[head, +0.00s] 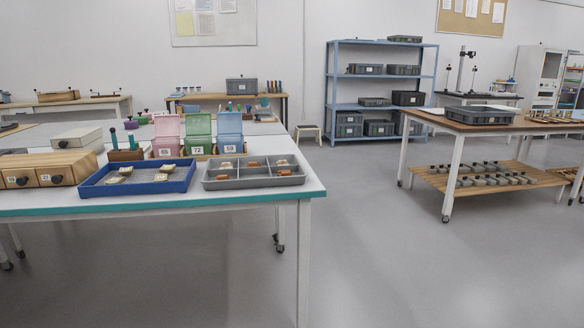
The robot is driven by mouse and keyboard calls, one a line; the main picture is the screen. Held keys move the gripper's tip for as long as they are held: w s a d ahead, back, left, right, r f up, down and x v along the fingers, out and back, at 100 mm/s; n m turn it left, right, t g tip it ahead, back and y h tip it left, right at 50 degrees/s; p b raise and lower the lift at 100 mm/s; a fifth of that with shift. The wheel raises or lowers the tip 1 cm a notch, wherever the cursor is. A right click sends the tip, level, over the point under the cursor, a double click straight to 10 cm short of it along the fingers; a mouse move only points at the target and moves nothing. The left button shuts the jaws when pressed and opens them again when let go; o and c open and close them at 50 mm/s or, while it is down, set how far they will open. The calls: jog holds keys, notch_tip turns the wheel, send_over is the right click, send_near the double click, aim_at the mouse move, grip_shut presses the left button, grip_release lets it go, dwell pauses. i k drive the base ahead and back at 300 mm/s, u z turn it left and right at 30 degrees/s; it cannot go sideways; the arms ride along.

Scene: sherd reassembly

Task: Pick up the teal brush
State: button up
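Two upright teal handles (112,138) stand in a small brown wooden block (126,154) on the near left table. They could be brush handles, but they are too small to tell. More small teal and green upright items (271,87) stand on the back table, also too small to identify. My gripper is not in view.
The near table (250,197) holds a blue tray (138,187) with sherds, a grey divided tray (253,182), pink, green and blue numbered bins, and wooden drawers (45,179). A wheeled table (470,126) stands right. The grey floor between is clear.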

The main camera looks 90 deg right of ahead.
aim_at(112, 130)
jog(key=z, duration=2.65)
